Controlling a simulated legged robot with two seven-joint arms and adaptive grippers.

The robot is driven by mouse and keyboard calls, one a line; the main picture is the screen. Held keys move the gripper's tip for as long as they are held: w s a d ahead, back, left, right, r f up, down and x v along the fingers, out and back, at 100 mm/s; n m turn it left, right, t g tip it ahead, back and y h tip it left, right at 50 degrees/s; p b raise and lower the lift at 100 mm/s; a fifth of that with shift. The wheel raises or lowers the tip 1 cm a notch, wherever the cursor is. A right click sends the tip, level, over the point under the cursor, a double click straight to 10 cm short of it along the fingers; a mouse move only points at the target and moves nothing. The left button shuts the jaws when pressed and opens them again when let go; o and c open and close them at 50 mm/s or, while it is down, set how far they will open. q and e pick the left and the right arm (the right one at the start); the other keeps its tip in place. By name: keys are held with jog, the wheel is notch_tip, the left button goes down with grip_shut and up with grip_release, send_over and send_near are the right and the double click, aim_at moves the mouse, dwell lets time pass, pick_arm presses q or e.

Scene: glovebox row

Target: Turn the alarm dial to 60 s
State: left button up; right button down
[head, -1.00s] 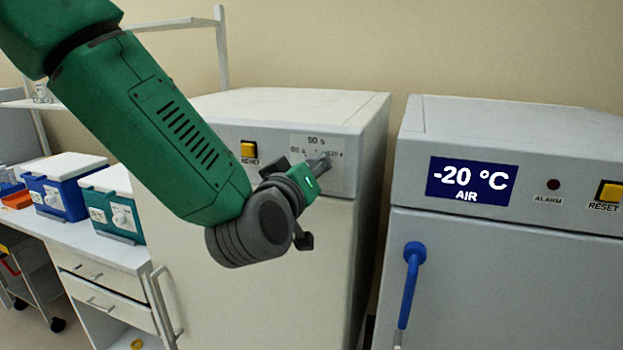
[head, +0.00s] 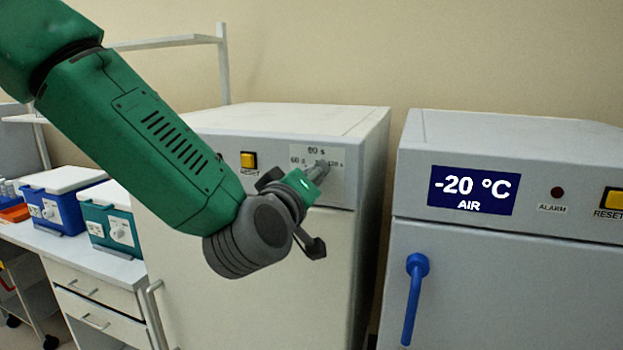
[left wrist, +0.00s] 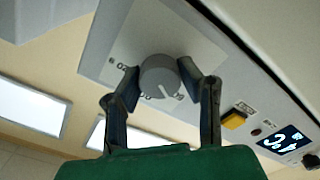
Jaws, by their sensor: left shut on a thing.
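The alarm dial (left wrist: 158,76) is a round grey knob with a white pointer line, on a pale label plate (head: 335,185) on the front of a white cabinet. In the left wrist view the knob sits between the two fingers of my left gripper (left wrist: 160,83), which is shut on it. The pointer line slants towards the lower right of that view, near a partly hidden mark. In the head view my left gripper (head: 318,170) reaches the plate and covers much of the knob. My right gripper is out of view.
A yellow button (head: 248,160) is left of the plate. A grey unit (head: 510,285) at right has a -20 °C display (head: 474,190), a dark alarm lamp (head: 557,193), a yellow reset button (head: 613,198) and a blue handle (head: 412,300). Blue (head: 62,205) and teal (head: 108,220) boxes stand at left.

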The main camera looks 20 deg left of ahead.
pick_arm(q)
jog(key=o, duration=1.1)
jog(key=shift+f, duration=0.15)
jog(key=shift+o, duration=0.2)
jog(key=shift+w, duration=0.2)
jog(key=shift+s, duration=0.2)
jog(key=s, duration=0.7)
jog(key=shift+a, duration=0.15)
jog(key=shift+f, duration=0.1)
